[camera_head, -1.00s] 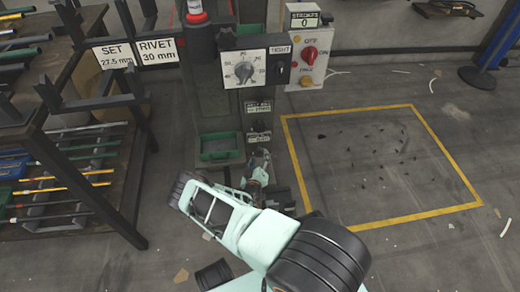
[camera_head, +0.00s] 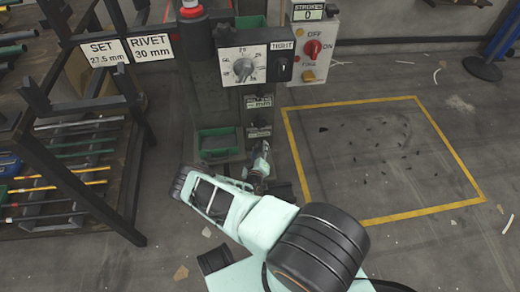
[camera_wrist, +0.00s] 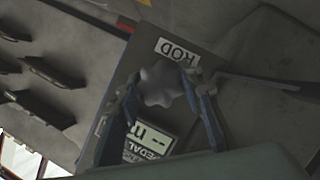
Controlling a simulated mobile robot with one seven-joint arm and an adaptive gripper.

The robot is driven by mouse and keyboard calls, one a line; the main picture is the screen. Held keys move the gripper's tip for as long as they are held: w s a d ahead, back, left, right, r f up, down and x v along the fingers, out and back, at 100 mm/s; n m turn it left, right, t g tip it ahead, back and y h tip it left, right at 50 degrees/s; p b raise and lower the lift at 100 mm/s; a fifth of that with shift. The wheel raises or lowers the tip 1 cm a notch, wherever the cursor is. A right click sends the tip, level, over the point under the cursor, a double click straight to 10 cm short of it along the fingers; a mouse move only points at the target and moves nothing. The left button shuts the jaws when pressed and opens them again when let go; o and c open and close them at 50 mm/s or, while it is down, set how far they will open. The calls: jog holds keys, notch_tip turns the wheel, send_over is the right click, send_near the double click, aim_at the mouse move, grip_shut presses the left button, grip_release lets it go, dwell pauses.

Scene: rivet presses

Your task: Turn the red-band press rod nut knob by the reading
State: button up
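The press with a red band (camera_head: 191,4) stands at the top centre of the head view. Its grey lobed rod knob (camera_wrist: 160,84) shows in the wrist view, below a white label reading ROD (camera_wrist: 177,52). My gripper (camera_wrist: 162,92) has its two fingers spread on either side of the knob; I cannot tell whether they touch it. In the head view my gripper (camera_head: 262,160) is low at the front of the press, and the knob is hard to make out there. Signs read SET 27.5 mm (camera_head: 104,52) and RIVET 30 mm (camera_head: 152,47).
A dial plate (camera_head: 243,65) and a control box (camera_head: 314,50) with a red knob sit on the press. A green tray (camera_head: 218,143) is left of my gripper. A rod rack (camera_head: 70,150) stands at the left. A yellow-outlined floor area (camera_head: 375,150) lies at the right.

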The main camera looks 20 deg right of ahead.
jog(key=c, duration=0.6)
jog(key=shift+d+r+m+y+p, duration=0.2)
jog(key=shift+m+y+p, duration=0.3)
jog(key=shift+m+p, duration=0.45)
jog(key=shift+a+f+m+y+p, duration=0.2)
jog(key=shift+m+y+p, duration=0.3)
jog(key=shift+m+y, duration=0.15)
jog(key=o, duration=1.2)
